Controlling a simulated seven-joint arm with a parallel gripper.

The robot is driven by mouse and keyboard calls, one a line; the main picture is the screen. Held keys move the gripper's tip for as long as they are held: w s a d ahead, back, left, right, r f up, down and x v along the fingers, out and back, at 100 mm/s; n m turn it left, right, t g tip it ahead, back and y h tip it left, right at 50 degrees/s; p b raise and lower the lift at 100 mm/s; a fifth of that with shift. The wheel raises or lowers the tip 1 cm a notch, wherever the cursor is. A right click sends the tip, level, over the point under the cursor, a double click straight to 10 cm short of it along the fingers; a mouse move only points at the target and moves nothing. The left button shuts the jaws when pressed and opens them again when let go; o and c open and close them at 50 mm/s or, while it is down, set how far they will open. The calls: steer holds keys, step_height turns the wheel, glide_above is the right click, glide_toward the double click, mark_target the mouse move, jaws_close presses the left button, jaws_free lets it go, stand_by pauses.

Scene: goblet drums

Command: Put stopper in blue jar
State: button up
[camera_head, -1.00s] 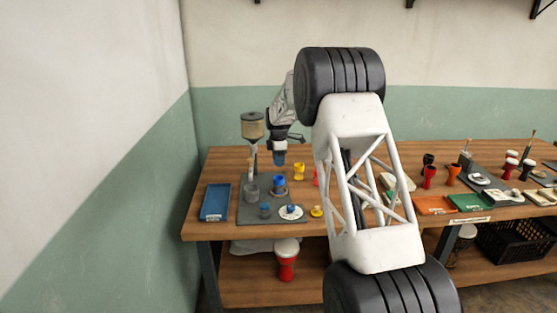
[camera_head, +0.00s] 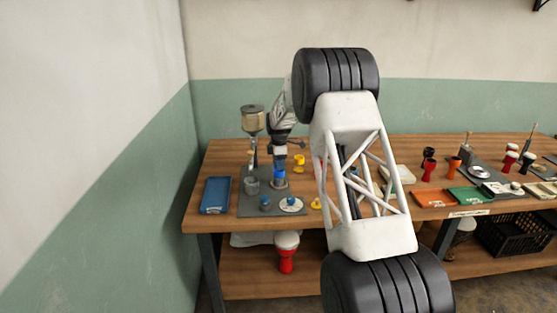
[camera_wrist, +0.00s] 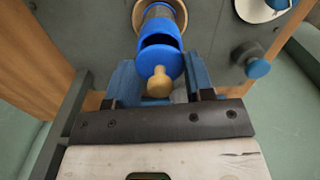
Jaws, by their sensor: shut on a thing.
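The blue jar (camera_head: 279,173) stands upright on a round wooden base on the grey mat (camera_head: 246,209). In the wrist view the jar (camera_wrist: 158,28) is straight ahead, with a dark gap at its mouth. The stopper (camera_wrist: 157,61) is a blue disc with a wooden knob. My gripper (camera_wrist: 160,84) is shut on it, a blue finger on each side. The stopper overlaps the jar's near rim in this view; I cannot tell whether it is inside the mouth. In the head view my gripper (camera_head: 280,161) is right above the jar and hides the stopper.
A grey cup (camera_head: 251,186) and a dispenser (camera_head: 251,122) stand left of the jar. A small blue-topped piece (camera_head: 265,202) and a white plate (camera_head: 291,208) are in front. A yellow goblet (camera_head: 299,160) stands behind right. A blue tray (camera_head: 216,195) lies left.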

steer(key=shift+f, duration=0.4)
steer(key=shift+f, duration=0.25)
stand_by(2.5)
steer(key=o, duration=1.4)
steer(key=shift+r, duration=0.2)
steer(key=shift+r, duration=3.3)
jaws_close()
